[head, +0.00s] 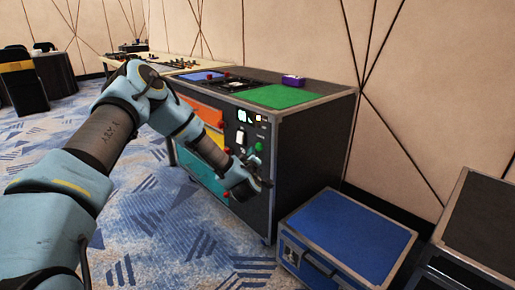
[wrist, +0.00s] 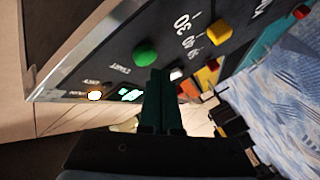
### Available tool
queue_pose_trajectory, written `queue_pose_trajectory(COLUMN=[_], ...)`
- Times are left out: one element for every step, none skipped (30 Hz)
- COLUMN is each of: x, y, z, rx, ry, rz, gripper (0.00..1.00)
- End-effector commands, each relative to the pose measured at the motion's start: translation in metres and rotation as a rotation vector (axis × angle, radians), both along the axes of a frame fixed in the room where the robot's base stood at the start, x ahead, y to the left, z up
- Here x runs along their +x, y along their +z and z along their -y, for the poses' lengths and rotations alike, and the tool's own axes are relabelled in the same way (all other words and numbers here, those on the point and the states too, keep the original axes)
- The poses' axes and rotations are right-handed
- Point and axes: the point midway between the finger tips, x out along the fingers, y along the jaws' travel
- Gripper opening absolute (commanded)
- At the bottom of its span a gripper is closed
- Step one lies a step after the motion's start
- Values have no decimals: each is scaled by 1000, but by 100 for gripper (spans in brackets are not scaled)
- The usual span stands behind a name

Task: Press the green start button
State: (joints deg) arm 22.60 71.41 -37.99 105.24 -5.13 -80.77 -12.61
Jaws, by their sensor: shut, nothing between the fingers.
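The green start button (head: 258,147) is a round knob on the dark front panel of the cabinet (head: 310,135). In the wrist view the green button (wrist: 145,53) sits beside an upturned START label, just beyond and slightly left of the fingertips. My gripper (head: 266,183) is in front of the panel, a little below the button in the head view. In the wrist view my gripper (wrist: 160,73) shows two dark fingers closed together with nothing between them. The tips look close to the button; I cannot tell whether they touch it.
A yellow button (wrist: 219,32) and a red button (wrist: 302,11) are on the same panel, with small lights (wrist: 95,95) near the start label. A blue case (head: 345,235) stands on the floor right of the cabinet, and a dark case (head: 485,220) beyond it.

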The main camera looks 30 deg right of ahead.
Motion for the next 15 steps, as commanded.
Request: queue_pose_trajectory(x=[0, 0, 0, 0, 0, 0, 0, 0, -1, -1, -2, -3, -3, -4, -4], y=[0, 0, 0, 0, 0, 0, 0, 0, 0, 1, 1, 1, 1, 1, 1], z=[0, 0, 0, 0, 0, 0, -1, -2, -5, -7, -10, -13, -16, -19, -23], rx=[0, 0, 0, 0, 0, 0, 0, 0, 0, 0, 0, 1, 1, 1, 1], ry=[0, 0, 0, 0, 0, 0, 0, 0, 0, 0, 0, -1, -1, -1, 1], rz=[0, 0, 0, 0, 0, 0, 0, 0, 0, 0, 0, 0, 0, 0, 0], gripper=[0, 0, 0, 0, 0, 0, 0, 0, 0, 0, 0, 0, 0, 0, 0])
